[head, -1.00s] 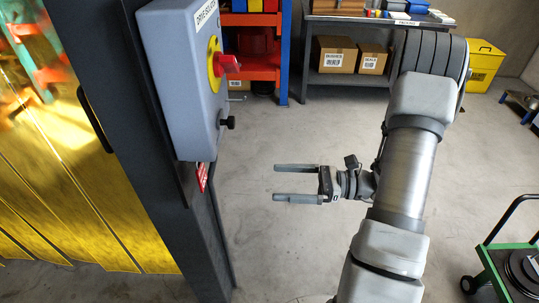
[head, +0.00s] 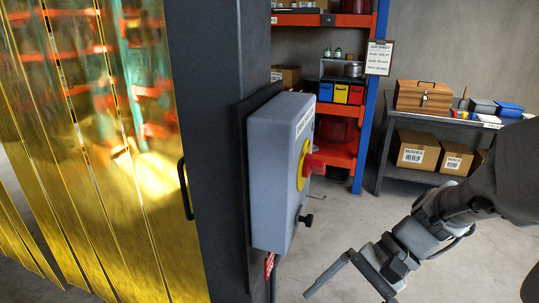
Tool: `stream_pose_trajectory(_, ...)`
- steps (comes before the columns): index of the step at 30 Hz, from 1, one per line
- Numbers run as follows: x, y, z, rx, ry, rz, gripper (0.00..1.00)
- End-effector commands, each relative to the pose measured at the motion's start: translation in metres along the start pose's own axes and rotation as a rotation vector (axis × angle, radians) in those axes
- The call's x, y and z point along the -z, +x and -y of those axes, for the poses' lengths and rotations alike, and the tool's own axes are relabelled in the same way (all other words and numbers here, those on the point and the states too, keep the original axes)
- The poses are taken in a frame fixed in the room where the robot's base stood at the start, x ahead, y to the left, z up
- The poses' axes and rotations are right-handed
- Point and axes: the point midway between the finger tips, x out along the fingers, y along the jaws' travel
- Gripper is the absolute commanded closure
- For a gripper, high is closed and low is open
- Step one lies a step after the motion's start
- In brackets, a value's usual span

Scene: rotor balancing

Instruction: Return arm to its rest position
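My gripper (head: 345,286) is at the lower middle right of the head view, over the concrete floor and to the right of the grey isolator box. Its fingers are apart with nothing between them. One finger points down and left; the other is partly cut off by the bottom edge. My arm (head: 455,205) comes in from the right edge, bent down towards the gripper. The gripper is apart from the box and from the dark post.
The grey isolator box (head: 272,180) with a red knob (head: 313,165) is on a dark post (head: 215,100). Yellow strip curtains (head: 90,200) hang at left. An orange and blue shelf (head: 372,110) and a grey bench (head: 395,178) with boxes stand behind. Floor between is clear.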

Motion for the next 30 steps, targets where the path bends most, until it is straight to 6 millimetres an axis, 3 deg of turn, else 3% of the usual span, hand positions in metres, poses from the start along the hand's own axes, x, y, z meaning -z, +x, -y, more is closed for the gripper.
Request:
stream_pose_trajectory(9, -0.032, -0.035, -0.009, -0.234, -0.403, -0.379, 0.04)
stream_pose_trajectory(18, -0.053, -0.080, -0.003, -0.377, -0.751, -0.734, 0.04)
stream_pose_trajectory(24, -0.061, -0.098, 0.002, -0.414, -0.863, -0.858, 0.04)
stream_pose_trajectory(30, -0.062, -0.100, 0.002, -0.422, -0.881, -0.878, 0.04)
